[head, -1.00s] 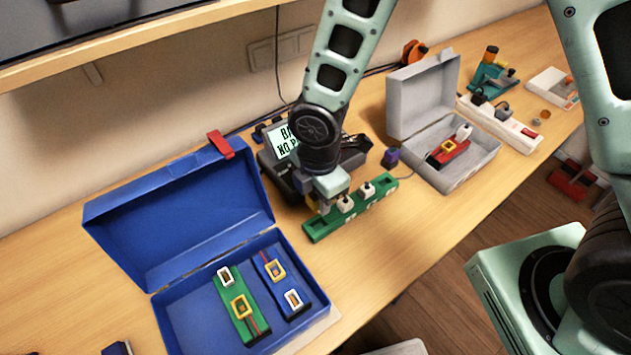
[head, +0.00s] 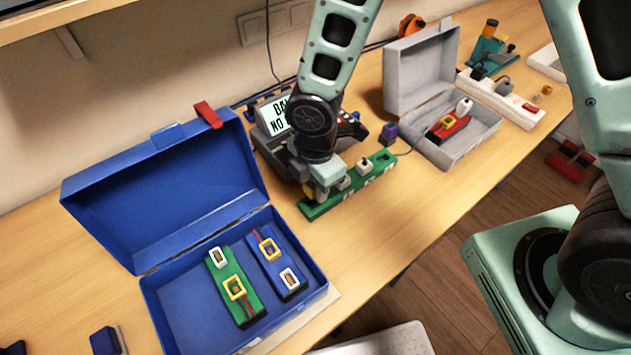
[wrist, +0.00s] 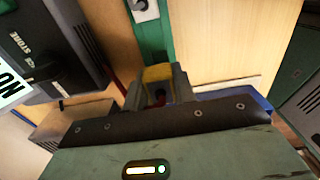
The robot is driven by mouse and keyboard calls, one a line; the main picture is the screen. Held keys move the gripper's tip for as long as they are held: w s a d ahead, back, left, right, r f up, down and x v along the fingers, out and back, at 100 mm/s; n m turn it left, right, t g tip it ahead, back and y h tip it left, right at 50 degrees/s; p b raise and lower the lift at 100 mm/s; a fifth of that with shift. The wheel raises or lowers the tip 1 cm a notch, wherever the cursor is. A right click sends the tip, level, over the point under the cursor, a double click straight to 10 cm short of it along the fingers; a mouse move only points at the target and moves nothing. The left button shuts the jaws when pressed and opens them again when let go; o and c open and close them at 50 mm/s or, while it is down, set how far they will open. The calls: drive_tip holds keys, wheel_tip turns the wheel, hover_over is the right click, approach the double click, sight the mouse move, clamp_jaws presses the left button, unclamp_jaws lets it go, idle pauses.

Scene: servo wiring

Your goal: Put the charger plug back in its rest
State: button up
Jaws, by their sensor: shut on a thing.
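My gripper (wrist: 158,84) is shut on a yellow plug (wrist: 158,73), which I take to be the charger plug. In the head view my gripper (head: 318,186) is over the left end of a green strip (head: 320,208) that carries white plugs (head: 364,164). The yellow plug also shows there (head: 308,190), beside the fingers. The dark charger (head: 272,152) with a lit screen (head: 273,115) stands just behind. In the wrist view its side, marked STORE (wrist: 62,50), is at the left. I cannot make out the rest, nor whether the plug touches the strip.
An open blue case (head: 160,300) with green and blue boards stands at left. An open grey case (head: 475,150) with a red board and a white power strip (head: 500,100) stand at right. A small purple block (head: 389,133) is near the strip. Bare table lies in front of the strip.

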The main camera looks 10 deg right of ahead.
drive_tip(key=shift+f+b, duration=0.35)
drive_tip(key=shift+f, duration=0.35)
drive_tip(key=shift+f+b, duration=0.6)
drive_tip(key=shift+f, duration=0.25)
idle(1.2)
drive_tip(key=o, duration=1.1)
drive_tip(key=shift+r, duration=0.1)
wheel_tip(320, 180, up, 17)
drive_tip(key=shift+r+p, duration=0.15)
drive_tip(key=shift+p, duration=0.2)
